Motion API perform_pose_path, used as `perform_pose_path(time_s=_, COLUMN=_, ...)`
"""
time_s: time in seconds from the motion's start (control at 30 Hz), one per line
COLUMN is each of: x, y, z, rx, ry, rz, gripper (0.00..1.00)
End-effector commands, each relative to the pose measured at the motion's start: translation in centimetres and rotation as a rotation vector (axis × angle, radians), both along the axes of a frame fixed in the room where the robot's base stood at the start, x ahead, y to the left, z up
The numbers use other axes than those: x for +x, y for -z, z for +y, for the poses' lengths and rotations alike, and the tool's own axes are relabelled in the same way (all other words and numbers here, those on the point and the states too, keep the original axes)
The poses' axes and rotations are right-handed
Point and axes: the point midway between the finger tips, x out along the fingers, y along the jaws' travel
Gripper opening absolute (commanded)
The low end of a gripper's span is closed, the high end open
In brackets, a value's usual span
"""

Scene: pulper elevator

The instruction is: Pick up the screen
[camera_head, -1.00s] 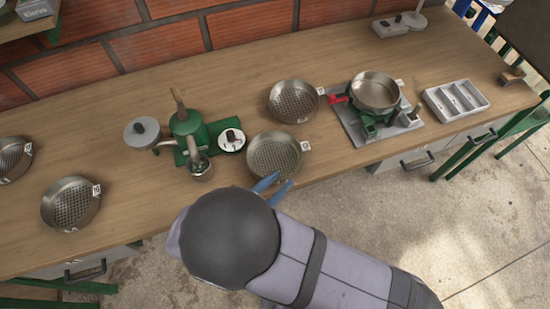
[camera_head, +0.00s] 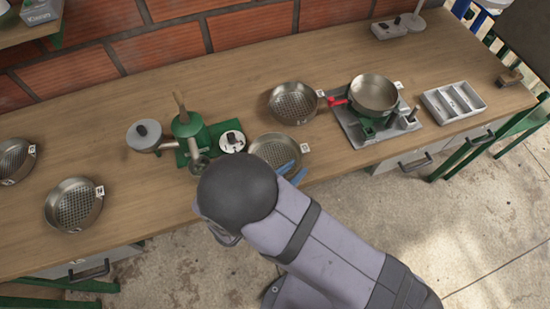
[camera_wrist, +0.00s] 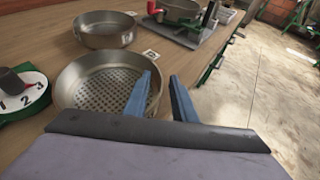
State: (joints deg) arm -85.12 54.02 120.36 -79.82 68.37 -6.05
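Several round metal screens with perforated bottoms and small white tags lie on the wooden bench. The nearest screen (camera_head: 268,146) is at the bench's front edge, partly hidden by my arm. It also shows in the wrist view (camera_wrist: 95,85). My gripper (camera_head: 288,172) has blue fingers, which are apart and empty in the wrist view (camera_wrist: 162,88). Two more screens (camera_head: 73,206) (camera_head: 14,160) lie at the left.
A green pulper (camera_head: 188,126) stands left of the nearest screen, beside a numbered dial (camera_head: 232,141). A metal pan (camera_head: 374,92) sits on a stand with a red handle at the right. A sectioned grey tray (camera_head: 453,101) is farther right. A brick wall runs behind the bench.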

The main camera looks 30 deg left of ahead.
Motion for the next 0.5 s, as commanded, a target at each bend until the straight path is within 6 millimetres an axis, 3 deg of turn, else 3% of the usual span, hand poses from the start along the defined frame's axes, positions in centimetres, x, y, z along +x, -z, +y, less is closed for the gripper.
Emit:
perform_pose_path(time_s=0.13, x=-0.01, y=0.01, z=0.02, rx=0.001, ry=0.0, rz=0.0, gripper=0.24)
perform_pose_path(time_s=0.23, x=-0.02, y=0.0, z=0.02, rx=0.001, ry=0.0, rz=0.0, gripper=0.03)
perform_pose_path(time_s=0.27, x=-0.01, y=-0.01, z=0.02, rx=0.001, ry=0.0, rz=0.0, gripper=0.0)
perform_pose_path(time_s=0.5, x=-0.03, y=0.02, z=0.03, rx=0.0, ry=0.0, rz=0.0, gripper=0.0)
